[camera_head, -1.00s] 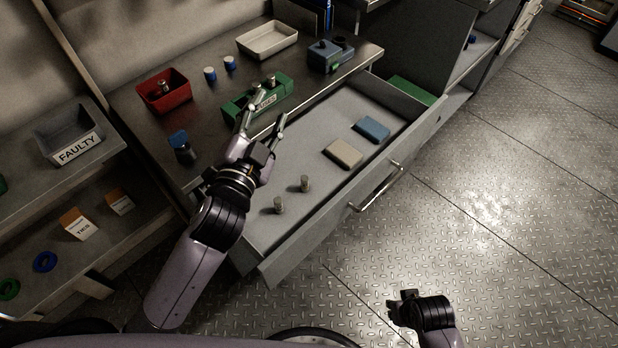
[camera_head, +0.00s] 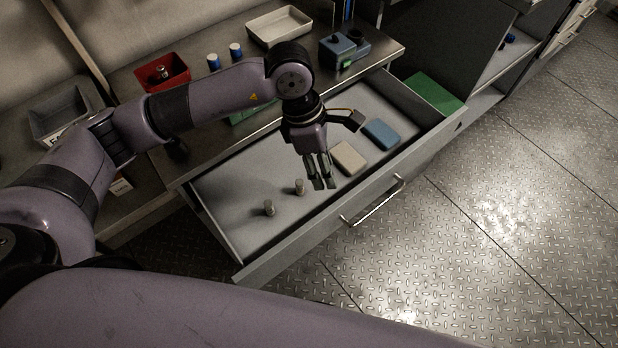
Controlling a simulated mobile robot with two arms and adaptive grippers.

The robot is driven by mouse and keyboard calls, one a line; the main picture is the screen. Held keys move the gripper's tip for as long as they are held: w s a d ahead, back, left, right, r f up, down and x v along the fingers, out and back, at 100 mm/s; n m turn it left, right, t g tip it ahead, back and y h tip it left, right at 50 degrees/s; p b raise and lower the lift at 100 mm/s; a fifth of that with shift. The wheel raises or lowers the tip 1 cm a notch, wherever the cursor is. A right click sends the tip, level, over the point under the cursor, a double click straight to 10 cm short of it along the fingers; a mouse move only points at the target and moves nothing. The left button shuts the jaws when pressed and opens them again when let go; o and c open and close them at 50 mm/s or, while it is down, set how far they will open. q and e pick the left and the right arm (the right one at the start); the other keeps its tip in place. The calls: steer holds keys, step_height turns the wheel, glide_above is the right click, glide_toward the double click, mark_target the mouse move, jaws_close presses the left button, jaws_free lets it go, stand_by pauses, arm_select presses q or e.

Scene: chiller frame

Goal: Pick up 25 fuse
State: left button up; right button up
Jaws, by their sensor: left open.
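Two small grey cylinders, which look like fuses, stand upright in the open drawer (camera_head: 232,190). One fuse (camera_head: 300,187) stands just left of my left gripper, and the other fuse (camera_head: 269,208) stands nearer the drawer's front left. Their labels are too small to read, so I cannot tell which is the 25. My left gripper (camera_head: 324,185) points down over the drawer, open and empty, between the nearer fuse and the beige box. It appears apart from both. My right gripper is out of view.
A beige box (camera_head: 349,158) and a blue box (camera_head: 381,135) lie in the drawer. On the bench are a red bin (camera_head: 150,78), a cream tray (camera_head: 280,27) and a blue device (camera_head: 338,48). My arm hides part of a green block. The drawer's front left floor is clear.

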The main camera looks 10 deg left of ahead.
arm_select(q)
steer(key=w+a+y, duration=0.3)
steer(key=w+a, duration=0.1)
steer(key=a, duration=0.3)
steer(key=p, duration=0.1)
glide_above(300, 182)
steer(key=shift+t, duration=0.4)
steer(key=f, duration=1)
steer(key=shift+s+a+f, duration=0.1)
steer(key=shift+s+f, duration=0.15)
steer(key=shift+f, duration=0.15)
steer(key=shift+w+f+p, duration=0.15)
steer(key=shift+f+p, duration=0.15)
steer(key=shift+f, duration=1.3)
steer(key=shift+w+f+p, duration=0.1)
steer(key=shift+f+p, duration=0.15)
steer(key=shift+f, duration=1.3)
jaws_close()
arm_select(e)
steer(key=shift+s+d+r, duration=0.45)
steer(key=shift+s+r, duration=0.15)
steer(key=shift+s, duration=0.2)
